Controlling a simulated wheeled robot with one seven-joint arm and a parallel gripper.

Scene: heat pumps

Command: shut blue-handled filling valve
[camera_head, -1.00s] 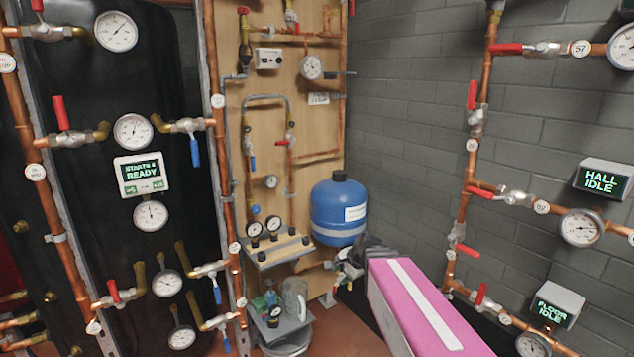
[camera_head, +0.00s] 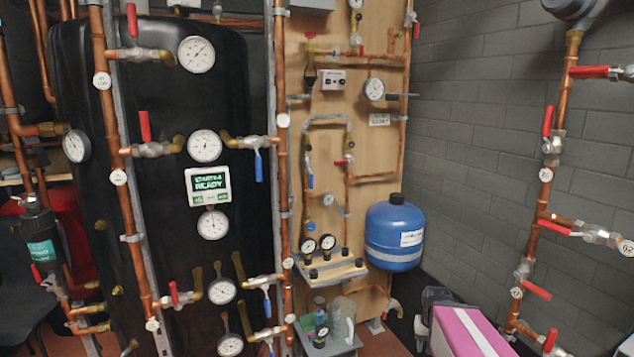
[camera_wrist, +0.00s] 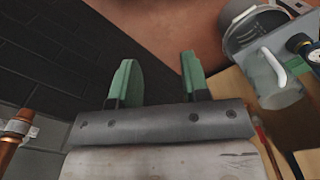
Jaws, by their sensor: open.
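Several blue-handled valves show in the head view. One blue lever (camera_head: 310,181) hangs down on the left leg of the looped hose on the wooden board. Other blue levers hang on the pipe by the black tank: an upper one (camera_head: 258,165) and a lower one (camera_head: 266,302). Which one is the filling valve is not labelled legibly. In the head view my pink arm is at the lower right, below the blue vessel, apart from all the valves.
The blue vessel (camera_head: 395,237) and a small shelf (camera_head: 332,270) with gauges stand out from the board. A clear jug (camera_head: 342,318) and bottles stand below; the jug also shows in the wrist view (camera_wrist: 272,80). Copper pipes with red levers line the right wall.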

